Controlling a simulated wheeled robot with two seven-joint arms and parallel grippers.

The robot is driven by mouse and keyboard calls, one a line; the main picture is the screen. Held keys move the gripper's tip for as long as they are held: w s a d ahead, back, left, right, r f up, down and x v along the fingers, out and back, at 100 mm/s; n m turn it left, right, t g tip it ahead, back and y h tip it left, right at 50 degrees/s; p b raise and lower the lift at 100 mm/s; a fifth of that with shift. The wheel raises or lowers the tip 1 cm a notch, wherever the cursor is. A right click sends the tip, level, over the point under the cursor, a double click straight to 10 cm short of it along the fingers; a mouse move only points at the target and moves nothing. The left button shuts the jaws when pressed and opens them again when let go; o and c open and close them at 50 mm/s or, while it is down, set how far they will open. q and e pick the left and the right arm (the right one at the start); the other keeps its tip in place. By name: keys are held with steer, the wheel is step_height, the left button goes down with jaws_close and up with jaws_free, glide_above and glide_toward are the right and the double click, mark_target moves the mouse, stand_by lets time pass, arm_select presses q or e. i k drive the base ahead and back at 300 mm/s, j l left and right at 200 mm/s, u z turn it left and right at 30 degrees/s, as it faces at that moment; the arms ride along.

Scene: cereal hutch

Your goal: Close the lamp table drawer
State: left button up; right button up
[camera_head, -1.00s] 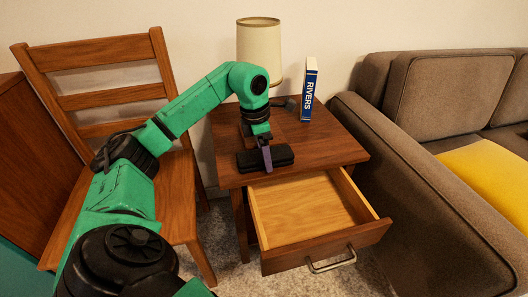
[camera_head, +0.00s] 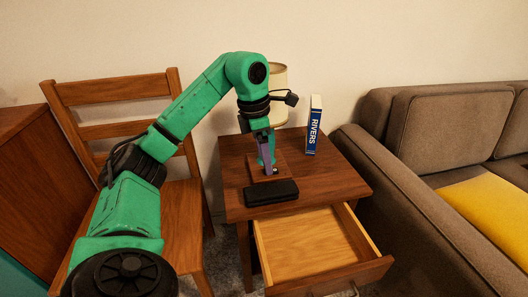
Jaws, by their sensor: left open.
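The lamp table (camera_head: 328,186) is dark wood, and its drawer (camera_head: 305,240) stands pulled out toward me. The drawer's light wooden inside looks empty. Its front panel (camera_head: 345,272) is near the bottom of the view, and the handle (camera_head: 352,291) is mostly cut off by the picture edge. My left gripper (camera_head: 268,166) is open and points down over the table top, behind a black case (camera_head: 271,193). The case lies near the table's front edge, above the drawer, apart from the gripper. My right gripper is not in view.
A lamp with a cream shade (camera_head: 280,85) stands behind my left wrist, partly hidden. A blue and white book (camera_head: 314,126) stands upright at the table's back. A wooden chair (camera_head: 190,205) is on the left, and a brown sofa (camera_head: 400,190) is close on the right.

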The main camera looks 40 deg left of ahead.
mark_target(322, 251)
steer(key=k, duration=1)
